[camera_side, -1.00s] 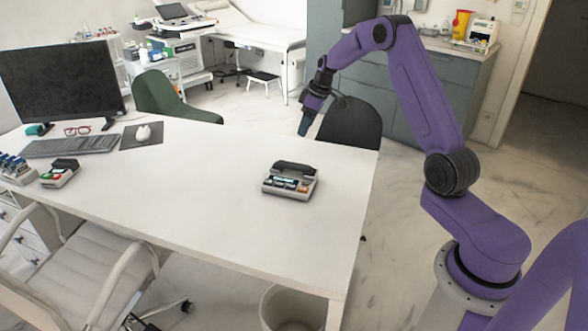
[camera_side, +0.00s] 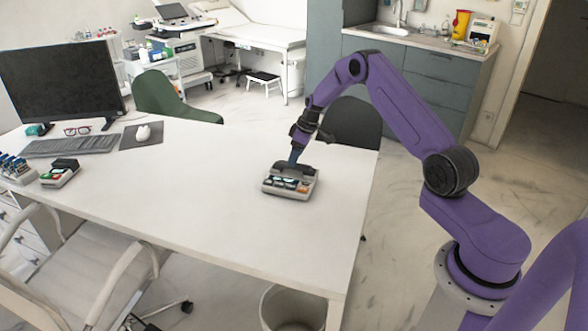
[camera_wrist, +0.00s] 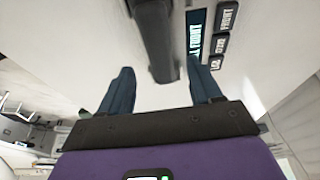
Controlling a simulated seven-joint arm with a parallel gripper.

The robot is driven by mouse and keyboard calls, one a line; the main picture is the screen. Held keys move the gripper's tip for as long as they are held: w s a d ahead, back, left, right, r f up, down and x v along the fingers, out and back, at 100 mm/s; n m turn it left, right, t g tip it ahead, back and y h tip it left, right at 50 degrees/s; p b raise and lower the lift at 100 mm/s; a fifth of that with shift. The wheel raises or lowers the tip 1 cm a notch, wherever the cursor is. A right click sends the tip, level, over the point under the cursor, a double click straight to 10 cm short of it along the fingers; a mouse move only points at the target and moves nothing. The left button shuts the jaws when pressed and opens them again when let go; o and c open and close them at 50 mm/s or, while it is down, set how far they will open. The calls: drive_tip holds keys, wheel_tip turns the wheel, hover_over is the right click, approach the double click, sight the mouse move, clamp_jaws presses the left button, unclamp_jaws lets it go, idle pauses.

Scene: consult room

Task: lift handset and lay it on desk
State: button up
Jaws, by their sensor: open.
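The handset (camera_side: 292,169) is a dark bar lying on the back of a small pale phone base (camera_side: 285,193) with coloured keys, on the white desk (camera_side: 185,215). In the wrist view the dark handset (camera_wrist: 153,35) reaches down between the two blue fingers, with the base (camera_wrist: 207,22) and its dark keys to the right. My gripper (camera_side: 294,160) is down at the handset in the side view. In the wrist view my gripper (camera_wrist: 160,80) is open, fingers spread on either side of the handset's end. Whether a finger touches it, I cannot tell.
A second small device with coloured keys (camera_side: 60,173) stands at the desk's left, near the keyboard (camera_side: 70,145), mouse (camera_side: 143,132) and monitor (camera_side: 62,82). The desk around the phone is bare. A dark chair (camera_side: 350,124) stands behind the desk.

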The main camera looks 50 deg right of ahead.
drive_tip(key=shift+s+x, duration=0.15)
drive_tip(key=shift+x, duration=1.05)
drive_tip(key=shift+s+x, duration=0.1)
drive_tip(key=shift+x, duration=1.1)
drive_tip(key=c, duration=1.1)
